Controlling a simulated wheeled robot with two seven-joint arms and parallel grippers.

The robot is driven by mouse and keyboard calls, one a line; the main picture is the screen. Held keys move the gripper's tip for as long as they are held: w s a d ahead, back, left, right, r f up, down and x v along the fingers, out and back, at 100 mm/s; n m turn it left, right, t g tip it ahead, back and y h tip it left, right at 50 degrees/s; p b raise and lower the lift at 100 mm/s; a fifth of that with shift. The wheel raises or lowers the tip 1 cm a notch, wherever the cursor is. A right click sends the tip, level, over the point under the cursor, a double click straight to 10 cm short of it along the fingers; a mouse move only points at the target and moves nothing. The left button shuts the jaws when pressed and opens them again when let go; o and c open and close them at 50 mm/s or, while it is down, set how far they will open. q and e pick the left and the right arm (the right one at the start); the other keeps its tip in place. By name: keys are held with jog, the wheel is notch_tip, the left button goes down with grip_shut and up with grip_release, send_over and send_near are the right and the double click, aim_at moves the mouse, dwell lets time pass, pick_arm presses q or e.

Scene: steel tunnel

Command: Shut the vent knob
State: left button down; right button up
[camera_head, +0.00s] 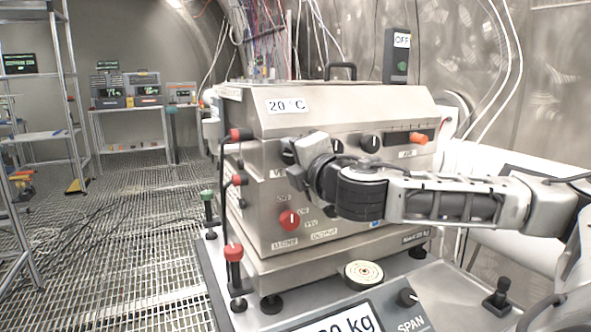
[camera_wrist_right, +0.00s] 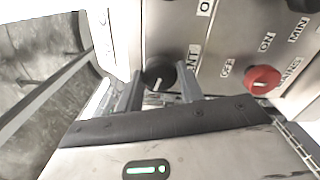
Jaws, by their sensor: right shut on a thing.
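The vent knob (camera_wrist_right: 158,72) is a round black knob with a white mark on the steel front panel. In the right wrist view it sits between the two fingers of my right gripper (camera_wrist_right: 161,88), next to a label of which "ENT" can be read. The gripper is shut on the knob. In the head view my right arm reaches in from the right, and my right gripper (camera_head: 291,160) is at the upper left of the machine's front (camera_head: 258,160). There the gripper hides the knob. My left gripper is not in view.
A red knob (camera_head: 290,219) is below the gripper; it also shows in the right wrist view (camera_wrist_right: 263,79). A scale panel (camera_head: 408,297) with a joystick is in front. Open grating floor lies at left.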

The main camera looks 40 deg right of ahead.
pick_arm(q)
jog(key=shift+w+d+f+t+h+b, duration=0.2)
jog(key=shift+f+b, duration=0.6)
jog(key=shift+b, duration=1.15)
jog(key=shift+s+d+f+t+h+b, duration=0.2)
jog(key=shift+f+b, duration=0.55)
jog(key=shift+b, duration=1.15)
pick_arm(e)
jog(key=shift+d+m, duration=0.1)
jog(key=shift+m, duration=7.3)
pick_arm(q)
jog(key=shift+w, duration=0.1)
pick_arm(e)
jog(key=o, duration=1)
